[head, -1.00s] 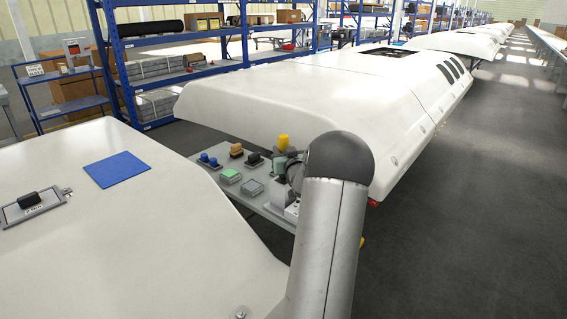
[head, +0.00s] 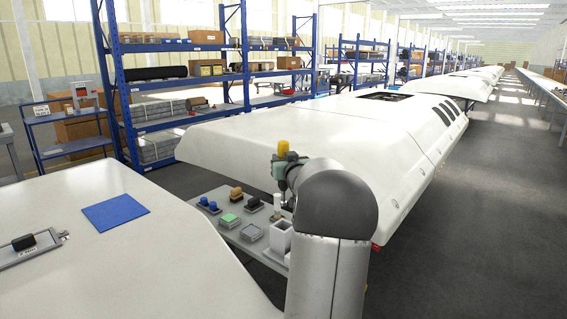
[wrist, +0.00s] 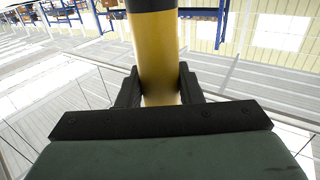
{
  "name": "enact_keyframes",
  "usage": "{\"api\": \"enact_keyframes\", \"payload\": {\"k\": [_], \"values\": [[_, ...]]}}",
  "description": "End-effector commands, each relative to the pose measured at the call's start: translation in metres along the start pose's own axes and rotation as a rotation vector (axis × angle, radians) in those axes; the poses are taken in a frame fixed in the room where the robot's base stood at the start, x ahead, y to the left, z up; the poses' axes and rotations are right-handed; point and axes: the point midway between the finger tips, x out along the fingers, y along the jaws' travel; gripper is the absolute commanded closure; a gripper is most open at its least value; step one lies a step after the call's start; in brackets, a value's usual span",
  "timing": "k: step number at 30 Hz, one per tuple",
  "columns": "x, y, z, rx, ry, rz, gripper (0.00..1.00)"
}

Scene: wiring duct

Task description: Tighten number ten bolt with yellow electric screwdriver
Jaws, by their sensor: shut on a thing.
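The yellow electric screwdriver (wrist: 158,60) stands between the jaws of my gripper (wrist: 160,88) in the wrist view. It has a yellow body with a black band at the top of that view. My gripper is shut on it, with a black finger on each side. In the head view the yellow top of the screwdriver (head: 283,147) shows above my gripper, over the tool table. The rest of the screwdriver is mostly hidden by my wrist and arm there. No numbered bolt can be made out in these frames.
The grey tool table (head: 235,240) holds blue, orange, black and green items and a white holder (head: 280,238). White panels lie at left and behind. A blue mat (head: 115,212) and a clamp plate (head: 32,246) lie on the left panel. Blue shelves (head: 180,80) stand behind.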

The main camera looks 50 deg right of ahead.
Motion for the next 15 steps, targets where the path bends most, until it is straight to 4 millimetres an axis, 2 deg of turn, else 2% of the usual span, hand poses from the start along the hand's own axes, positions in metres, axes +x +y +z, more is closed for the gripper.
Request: {"api": "enact_keyframes", "payload": {"k": [7, 15], "values": [[0.000, 0.000, -0.008, -0.001, 0.003, -0.001, 1.00], [0.000, -0.001, -0.036, -0.002, 0.003, -0.001, 1.00]]}}
